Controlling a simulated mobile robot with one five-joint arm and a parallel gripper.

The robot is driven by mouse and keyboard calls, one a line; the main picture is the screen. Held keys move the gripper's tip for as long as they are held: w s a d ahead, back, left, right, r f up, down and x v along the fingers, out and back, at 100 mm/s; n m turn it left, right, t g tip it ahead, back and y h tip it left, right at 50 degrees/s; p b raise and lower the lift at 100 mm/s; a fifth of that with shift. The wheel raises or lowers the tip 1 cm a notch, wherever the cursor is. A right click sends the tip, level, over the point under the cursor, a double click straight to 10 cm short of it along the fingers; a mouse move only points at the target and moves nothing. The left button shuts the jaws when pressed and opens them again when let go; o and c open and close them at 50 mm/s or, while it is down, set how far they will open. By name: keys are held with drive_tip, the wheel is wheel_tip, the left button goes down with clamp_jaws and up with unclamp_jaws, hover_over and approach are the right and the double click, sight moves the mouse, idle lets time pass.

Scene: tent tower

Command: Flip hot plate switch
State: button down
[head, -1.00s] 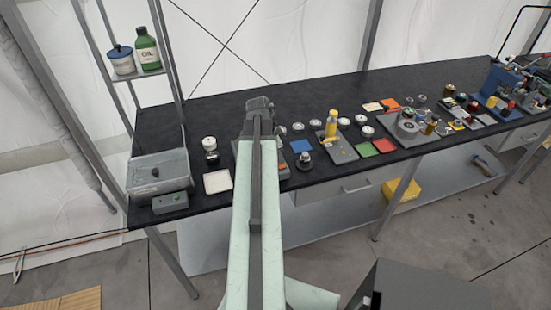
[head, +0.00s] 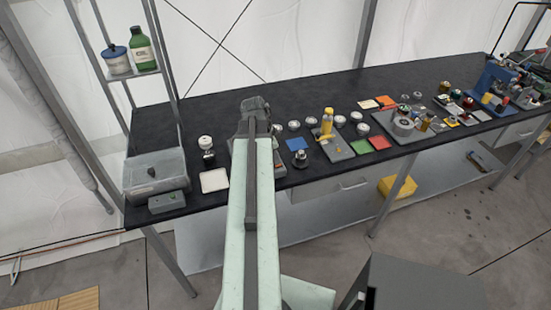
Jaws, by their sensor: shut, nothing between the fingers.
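A small grey control box (head: 167,202) with a small green spot on top sits at the left front of the black bench. I cannot tell for sure which of these is the hot plate, and no switch position can be made out. My gripper (head: 254,108) is shut and empty, at the end of my outstretched arm over the bench, right of both. My arm hides part of a grey plate beneath it.
A shelf rack with a green oil bottle (head: 140,47) and a blue-lidded jar (head: 116,60) stands at the left. The bench's back strip is clear.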

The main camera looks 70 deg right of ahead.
drive_tip(key=d+p+v, duration=0.2)
drive_tip(key=p+v, duration=1.1)
drive_tip(key=shift+w+r, duration=0.2)
drive_tip(key=shift+r, duration=0.25)
drive_tip(key=w+a+f+n+b, duration=0.1)
drive_tip(key=w+a+f+n, duration=0.1)
drive_tip(key=w+a+n, duration=0.2)
drive_tip(key=w+a+f+n+t+b, duration=0.1)
drive_tip(key=w+a+n, duration=0.3)
drive_tip(key=w+a, duration=0.5)
drive_tip(key=w+a+f+n+b, duration=0.3)
drive_tip(key=w+a, duration=0.4)
drive_tip(key=w, duration=0.4)
drive_tip(key=shift+w+a+n+t, duration=0.2)
drive_tip(key=shift+n+t, duration=0.2)
drive_tip(key=shift+n, duration=0.3)
drive_tip(key=w+a+f+n+b, duration=0.1)
drive_tip(key=w+a+n, duration=0.2)
drive_tip(key=a, duration=0.9)
drive_tip(key=w+a+f+n+y+b, duration=0.1)
drive_tip(key=w+a+f+n+b, duration=0.1)
drive_tip(key=a+n, duration=0.5)
drive_tip(key=w+a+f+n+y+b, duration=0.1)
drive_tip(key=w+a+n, duration=0.3)
drive_tip(key=a, duration=1.3)
drive_tip(key=shift+w+a+f+n+t+b, duration=0.2)
drive_tip(key=shift+f+n+t+b, duration=0.3)
drive_tip(key=shift+n, duration=0.5)
